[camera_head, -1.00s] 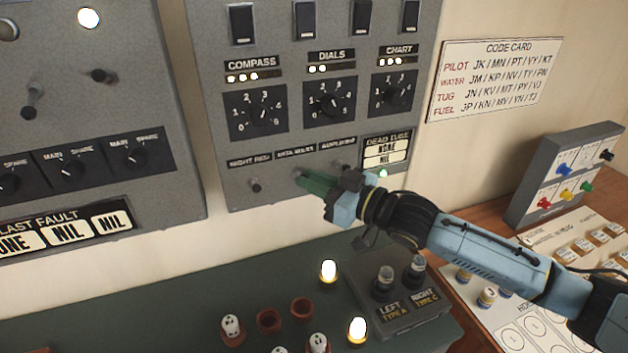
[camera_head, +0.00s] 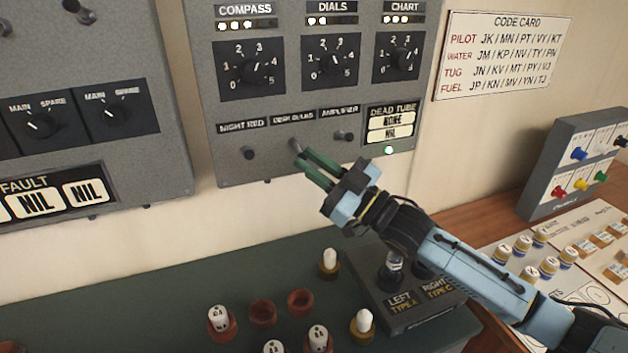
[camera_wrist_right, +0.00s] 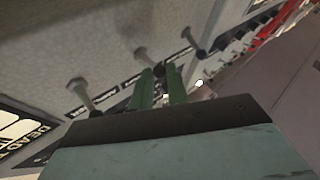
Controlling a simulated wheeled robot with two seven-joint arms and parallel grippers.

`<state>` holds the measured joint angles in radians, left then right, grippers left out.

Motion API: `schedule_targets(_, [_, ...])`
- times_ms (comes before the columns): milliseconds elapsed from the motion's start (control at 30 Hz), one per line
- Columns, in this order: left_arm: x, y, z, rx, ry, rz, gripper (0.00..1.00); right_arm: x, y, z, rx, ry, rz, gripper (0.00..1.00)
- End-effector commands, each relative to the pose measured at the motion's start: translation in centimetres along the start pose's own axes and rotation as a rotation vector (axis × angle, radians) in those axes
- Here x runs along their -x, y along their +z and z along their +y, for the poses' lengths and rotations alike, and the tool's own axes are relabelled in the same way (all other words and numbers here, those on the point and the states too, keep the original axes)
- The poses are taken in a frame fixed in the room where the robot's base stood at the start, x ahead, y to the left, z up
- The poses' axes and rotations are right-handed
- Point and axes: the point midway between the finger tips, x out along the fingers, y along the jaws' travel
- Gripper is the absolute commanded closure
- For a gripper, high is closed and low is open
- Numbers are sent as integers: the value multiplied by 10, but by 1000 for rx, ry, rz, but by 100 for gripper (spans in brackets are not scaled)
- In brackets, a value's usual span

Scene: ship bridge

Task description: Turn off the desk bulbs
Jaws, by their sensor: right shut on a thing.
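The DESK BULBS switch (camera_head: 294,145) is a small grey lever in the middle of the lower row of three on the grey panel. My right gripper (camera_head: 306,160) is at this lever, its green fingers shut on the lever's tip. The lever also shows in the right wrist view (camera_wrist_right: 146,58), its tip partly hidden by the fingers. Two bulbs on the green desk, one farther back (camera_head: 329,261) and one nearer (camera_head: 363,323), are plain white and unlit. My left gripper is not in view.
The NIGHT RED lever (camera_head: 249,153) and AMPLIFIER lever (camera_head: 344,136) flank the switch closely. Below stand several red sockets (camera_head: 262,312) and a two-tube tester box (camera_head: 412,303). A code card (camera_head: 503,54) hangs at right.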

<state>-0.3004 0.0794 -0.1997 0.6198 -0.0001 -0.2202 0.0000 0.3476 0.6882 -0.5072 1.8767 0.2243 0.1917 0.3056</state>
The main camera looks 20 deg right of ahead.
Motion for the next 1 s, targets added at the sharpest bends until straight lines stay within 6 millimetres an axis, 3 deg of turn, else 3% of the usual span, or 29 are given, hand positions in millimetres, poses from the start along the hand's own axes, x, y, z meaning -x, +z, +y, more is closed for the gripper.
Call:
schedule_targets(33, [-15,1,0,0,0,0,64,3,8,-2,18,0,29,100])
schedule_targets(100, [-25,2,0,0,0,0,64,3,11,-3,40,-1,62,100])
schedule_targets(400, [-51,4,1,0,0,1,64,3,15,-3,112,-2,161,100])
schedule_targets(1000, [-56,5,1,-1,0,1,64,2,15,-2,135,-3,190,100])
